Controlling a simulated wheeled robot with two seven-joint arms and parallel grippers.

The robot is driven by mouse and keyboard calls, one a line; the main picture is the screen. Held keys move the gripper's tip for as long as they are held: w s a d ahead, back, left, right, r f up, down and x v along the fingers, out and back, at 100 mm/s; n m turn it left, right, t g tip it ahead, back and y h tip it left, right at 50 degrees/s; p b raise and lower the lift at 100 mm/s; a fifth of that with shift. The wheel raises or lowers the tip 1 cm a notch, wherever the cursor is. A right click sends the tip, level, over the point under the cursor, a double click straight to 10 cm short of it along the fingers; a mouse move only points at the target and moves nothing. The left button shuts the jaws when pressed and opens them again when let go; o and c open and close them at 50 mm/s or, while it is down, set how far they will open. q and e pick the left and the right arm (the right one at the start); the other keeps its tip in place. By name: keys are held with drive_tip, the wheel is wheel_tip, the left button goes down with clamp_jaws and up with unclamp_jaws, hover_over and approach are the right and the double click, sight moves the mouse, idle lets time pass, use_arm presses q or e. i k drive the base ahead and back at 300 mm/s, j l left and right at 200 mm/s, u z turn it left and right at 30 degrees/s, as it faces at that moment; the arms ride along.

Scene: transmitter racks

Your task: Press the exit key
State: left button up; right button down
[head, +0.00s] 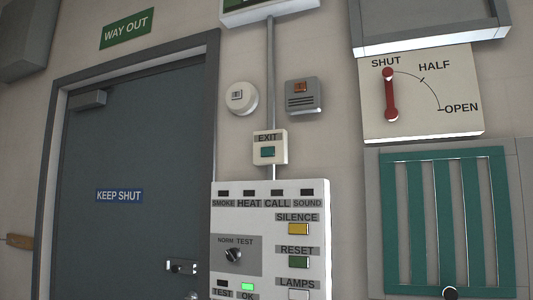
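The exit key is a small teal button (268,152) on a white wall box labelled EXIT (268,138). The box is on the wall right of the door, just above a larger white alarm panel. Nothing covers the key in the head view. Neither of my grippers can be made out in this view.
A grey door (135,150) marked KEEP SHUT stands shut at left. The alarm panel (320,220) has yellow, green and white keys and a NORM/TEST knob (233,255). At right are a red lever (390,95) at SHUT and a teal slatted grille (447,220).

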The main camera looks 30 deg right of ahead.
sight(269, 151)
drive_tip(key=i+j+z, duration=0.1)
drive_tip(key=z, duration=0.45)
drive_tip(key=i+j+z, duration=0.15)
drive_tip(key=j, duration=0.2)
drive_tip(key=i+j+z, duration=0.1)
drive_tip(key=j, duration=0.3)
drive_tip(key=i+j+z, duration=0.15)
drive_tip(key=i+j, duration=0.15)
drive_tip(key=i+j+z, duration=0.1)
drive_tip(key=j, duration=0.35)
drive_tip(key=i+j+z, duration=0.15)
drive_tip(key=j, duration=0.3)
